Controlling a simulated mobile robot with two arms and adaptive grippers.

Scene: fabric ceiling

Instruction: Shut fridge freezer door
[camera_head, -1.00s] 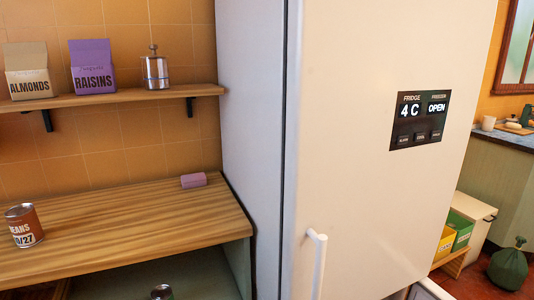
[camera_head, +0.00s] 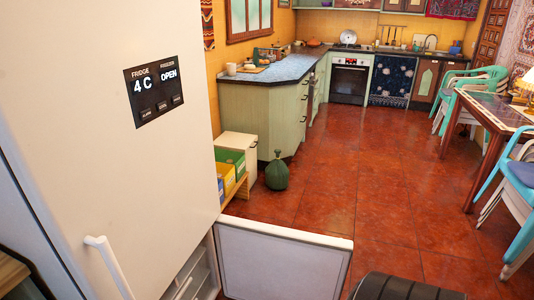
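The tall white fridge freezer (camera_head: 120,190) stands at the left, with its upper fridge door shut and a white handle (camera_head: 108,266) low on it. A black display (camera_head: 154,90) on that door reads FRIDGE 4 C and FREEZER OPEN. The lower freezer door (camera_head: 280,262) stands open, sticking out to the right with its inner side showing. White freezer drawers (camera_head: 190,280) show in the opening, partly cut off by the bottom edge. Neither of my grippers is in view.
A low shelf with coloured boxes (camera_head: 228,172) stands beside the fridge. A table (camera_head: 500,112) and stacked chairs (camera_head: 520,190) are at the right. The middle floor is clear.

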